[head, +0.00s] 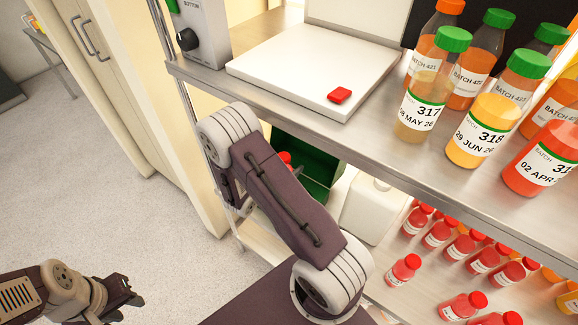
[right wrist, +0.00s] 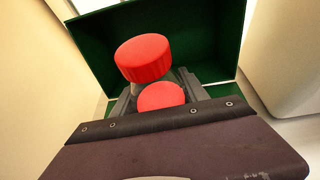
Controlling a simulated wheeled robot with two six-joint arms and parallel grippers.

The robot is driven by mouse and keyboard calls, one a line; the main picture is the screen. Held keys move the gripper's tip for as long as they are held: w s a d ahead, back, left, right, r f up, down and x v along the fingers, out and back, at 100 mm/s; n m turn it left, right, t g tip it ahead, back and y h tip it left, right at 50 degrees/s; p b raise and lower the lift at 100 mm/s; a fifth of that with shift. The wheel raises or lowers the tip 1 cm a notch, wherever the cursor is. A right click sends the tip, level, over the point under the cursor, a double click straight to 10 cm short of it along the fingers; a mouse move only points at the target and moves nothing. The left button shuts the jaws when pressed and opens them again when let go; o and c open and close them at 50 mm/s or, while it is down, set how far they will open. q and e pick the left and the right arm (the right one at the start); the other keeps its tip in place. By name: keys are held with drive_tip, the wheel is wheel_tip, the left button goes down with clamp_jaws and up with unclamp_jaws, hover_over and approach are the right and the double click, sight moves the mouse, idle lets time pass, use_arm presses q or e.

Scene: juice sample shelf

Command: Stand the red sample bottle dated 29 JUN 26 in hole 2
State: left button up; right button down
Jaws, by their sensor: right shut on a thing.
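In the right wrist view my right gripper (right wrist: 160,97) is shut on a red-capped bottle. I cannot make out a numbered hole.
Several small red bottles (head: 403,270) stand on the lower shelf at right, their labels too small to read. A white jug (head: 371,210) stands beside the green box.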

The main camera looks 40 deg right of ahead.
drive_tip(key=shift+f+b, duration=2.4)
drive_tip(key=shift+f, duration=0.25)
drive_tip(key=shift+r, duration=0.1)
drive_tip(key=c, duration=0.5)
unclamp_jaws()
drive_tip(key=shift+a, duration=0.1)
drive_tip(key=p+v, duration=0.1)
drive_tip(key=v, duration=0.8)
